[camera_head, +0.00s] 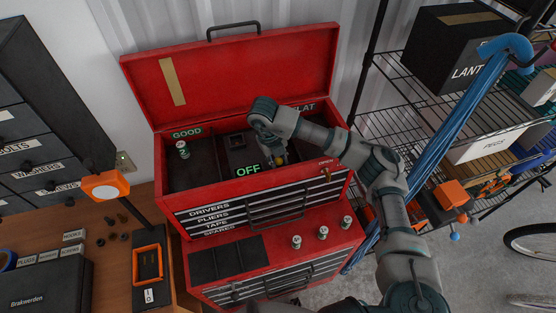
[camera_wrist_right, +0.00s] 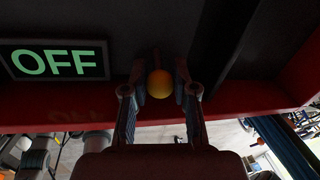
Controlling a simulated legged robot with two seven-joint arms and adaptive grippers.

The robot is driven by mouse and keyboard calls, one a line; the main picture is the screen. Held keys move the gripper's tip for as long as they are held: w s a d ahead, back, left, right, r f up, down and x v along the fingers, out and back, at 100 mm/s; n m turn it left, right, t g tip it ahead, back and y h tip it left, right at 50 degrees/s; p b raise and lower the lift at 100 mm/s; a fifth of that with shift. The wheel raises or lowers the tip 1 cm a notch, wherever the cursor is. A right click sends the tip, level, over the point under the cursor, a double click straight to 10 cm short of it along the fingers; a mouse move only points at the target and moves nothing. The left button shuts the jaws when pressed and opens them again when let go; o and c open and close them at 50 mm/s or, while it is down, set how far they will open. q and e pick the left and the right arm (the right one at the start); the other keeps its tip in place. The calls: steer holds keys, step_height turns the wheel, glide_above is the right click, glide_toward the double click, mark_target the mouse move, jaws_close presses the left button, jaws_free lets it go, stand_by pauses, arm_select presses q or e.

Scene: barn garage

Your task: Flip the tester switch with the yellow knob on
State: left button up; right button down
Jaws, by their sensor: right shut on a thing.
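The yellow knob (camera_wrist_right: 159,83) of the tester switch sits between the two fingers of my right gripper (camera_wrist_right: 158,92) in the right wrist view. The fingers are closed around it. In the head view the yellow knob (camera_head: 280,161) is a small spot at my right gripper (camera_head: 277,158), inside the open red toolbox (camera_head: 236,190). The tester's display (camera_head: 248,170) reads OFF in green, and it also shows in the right wrist view (camera_wrist_right: 55,62). My arm hides part of the tester. My left gripper is not in view.
The raised lid (camera_head: 240,75) is behind. A wire shelf (camera_head: 440,100) and a blue tube (camera_head: 455,120) are at right. An orange lamp (camera_head: 106,187) stands at left.

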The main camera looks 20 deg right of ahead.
steer(key=g, duration=0.1)
steer(key=w+g, duration=0.1)
steer(key=g, duration=0.1)
steer(key=shift+r, duration=0.15)
steer(key=shift+w+n+g, duration=0.15)
steer(key=shift+w+g, duration=0.1)
steer(key=shift+g, duration=0.5)
steer(key=shift+w+n+g, duration=0.15)
steer(key=shift+w+g, duration=0.1)
steer(key=shift+g, duration=0.5)
steer(key=c, duration=0.9)
jaws_free()
steer(key=shift+w, duration=0.1)
step_height(320, 180, up, 10)
